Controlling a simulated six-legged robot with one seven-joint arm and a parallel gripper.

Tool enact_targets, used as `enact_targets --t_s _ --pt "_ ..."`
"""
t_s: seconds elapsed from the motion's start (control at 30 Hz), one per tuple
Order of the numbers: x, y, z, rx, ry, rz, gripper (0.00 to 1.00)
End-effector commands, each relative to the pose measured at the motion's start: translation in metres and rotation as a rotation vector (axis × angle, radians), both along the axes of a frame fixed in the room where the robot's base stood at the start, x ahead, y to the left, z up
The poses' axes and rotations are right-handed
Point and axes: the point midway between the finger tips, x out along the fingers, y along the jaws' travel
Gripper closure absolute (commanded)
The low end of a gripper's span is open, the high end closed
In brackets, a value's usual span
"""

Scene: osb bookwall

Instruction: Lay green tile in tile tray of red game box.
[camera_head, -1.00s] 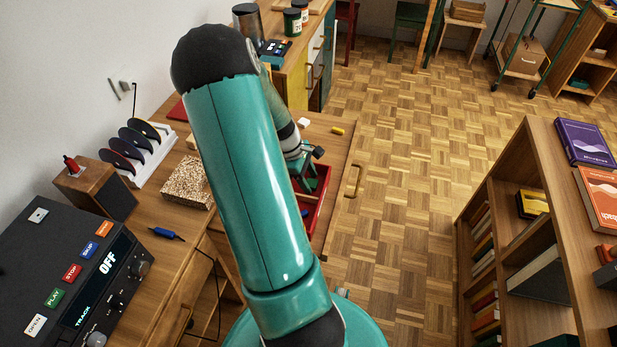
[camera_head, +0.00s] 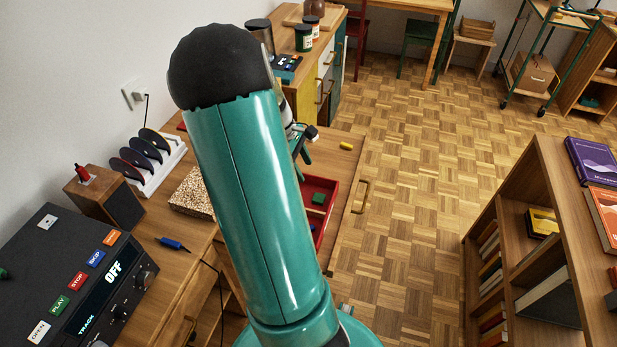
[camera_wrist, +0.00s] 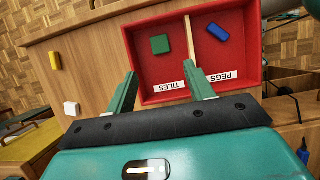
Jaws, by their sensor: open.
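The green tile (camera_wrist: 160,44) lies in the compartment labelled TILES (camera_wrist: 170,86), apart from the divider. It also shows in the head view (camera_head: 318,198). A blue peg (camera_wrist: 218,31) lies in the PEGS compartment. My gripper (camera_wrist: 161,80) is open and empty, its fingers apart from the tile. In the head view my gripper (camera_head: 304,142) is partly hidden behind my arm.
A yellow block (camera_wrist: 55,61) and a white block (camera_wrist: 71,108) lie beside the box. A cork-like block (camera_head: 192,194), a rack of discs (camera_head: 150,160) and a dark control box (camera_head: 75,275) stand on the desk. A bookcase (camera_head: 520,200) is at right; the floor between is clear.

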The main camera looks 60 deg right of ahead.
Motion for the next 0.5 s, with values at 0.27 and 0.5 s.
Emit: enact_targets --t_s 0.27,0.5 --pt "0.004 0.001 0.010 0.000 0.000 0.000 0.47" --pt "0.024 0.022 0.026 -0.020 -0.058 -0.002 0.47"
